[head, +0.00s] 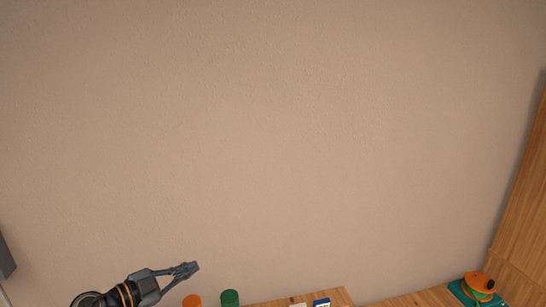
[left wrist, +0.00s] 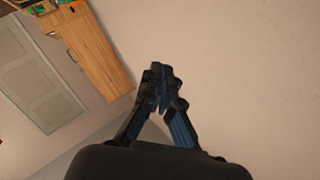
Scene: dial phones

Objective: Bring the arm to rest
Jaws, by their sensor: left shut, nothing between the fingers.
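My left gripper (head: 190,269) comes in at the bottom left of the head view, in front of the plain wall and near the orange and green objects. Its fingers are together with nothing between them. In the left wrist view the fingertips of the left gripper (left wrist: 160,72) meet near the middle, clear of any object. My right gripper is in neither view.
A wooden surface (head: 340,297) runs along the bottom of the head view. On it are an orange object (head: 192,301), a green cylinder (head: 230,298), a blue box (head: 321,304) and an orange-and-green phone (head: 480,284). The wall (head: 270,140) is bare.

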